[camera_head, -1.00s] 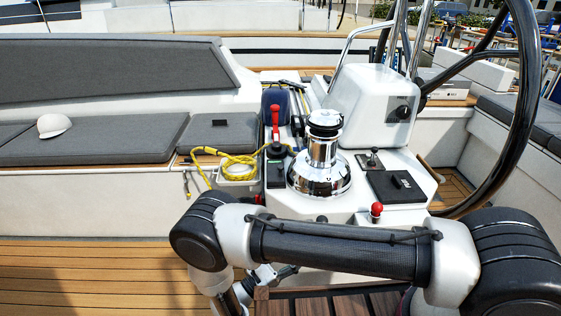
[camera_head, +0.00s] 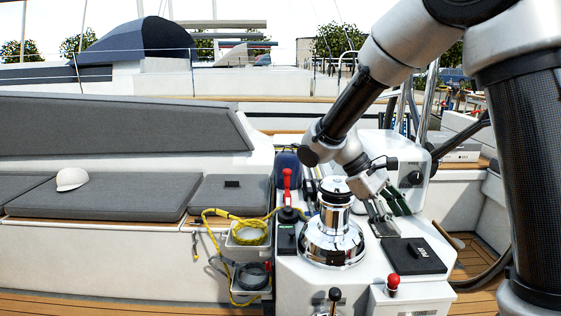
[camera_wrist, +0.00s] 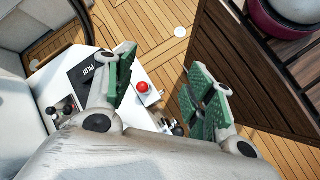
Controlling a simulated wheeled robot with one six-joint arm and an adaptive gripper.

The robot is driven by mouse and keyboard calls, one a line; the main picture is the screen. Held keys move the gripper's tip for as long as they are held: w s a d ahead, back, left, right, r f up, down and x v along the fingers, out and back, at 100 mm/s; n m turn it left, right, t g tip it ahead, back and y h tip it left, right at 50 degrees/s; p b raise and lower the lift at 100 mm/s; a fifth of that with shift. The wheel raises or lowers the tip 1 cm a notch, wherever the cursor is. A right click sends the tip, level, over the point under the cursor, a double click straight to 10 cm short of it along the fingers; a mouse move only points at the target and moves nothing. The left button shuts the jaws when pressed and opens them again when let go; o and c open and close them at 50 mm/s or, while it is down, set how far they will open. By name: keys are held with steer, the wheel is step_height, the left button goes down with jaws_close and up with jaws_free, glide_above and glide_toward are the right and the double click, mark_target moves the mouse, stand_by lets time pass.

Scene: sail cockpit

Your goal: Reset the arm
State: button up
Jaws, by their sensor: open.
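My arm rises at the right of the head view and bends down to the left over the white console. My gripper (camera_head: 389,211) hangs in front of the white pod, right of the chrome winch (camera_head: 333,240). In the wrist view my gripper (camera_wrist: 163,88) has its green-padded fingers spread apart with nothing held between them. The red knob (camera_wrist: 143,87) shows below, between the fingers. The black PILOT panel (camera_wrist: 85,74) lies beside the left finger, partly hidden by it.
A red-handled lever (camera_head: 287,184) stands left of the winch. Yellow rope (camera_head: 237,216) hangs over white bins. A white cap (camera_head: 71,179) lies on the grey bench cushion (camera_head: 118,196). The wrist view shows a slatted wooden table (camera_wrist: 262,62) at right and bare deck.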

steer(key=s+d+r+m+t+y, duration=0.3)
steer(key=s+d+r+m+t, duration=0.1)
steer(key=s, duration=0.4)
steer(key=s+d+r+m+t+y, duration=0.3)
steer(key=s+d+r+y, duration=0.1)
steer(key=s+d+r, duration=0.2)
steer(key=shift+s+m+t, duration=0.4)
steer(key=shift+s, duration=0.45)
stand_by(0.7)
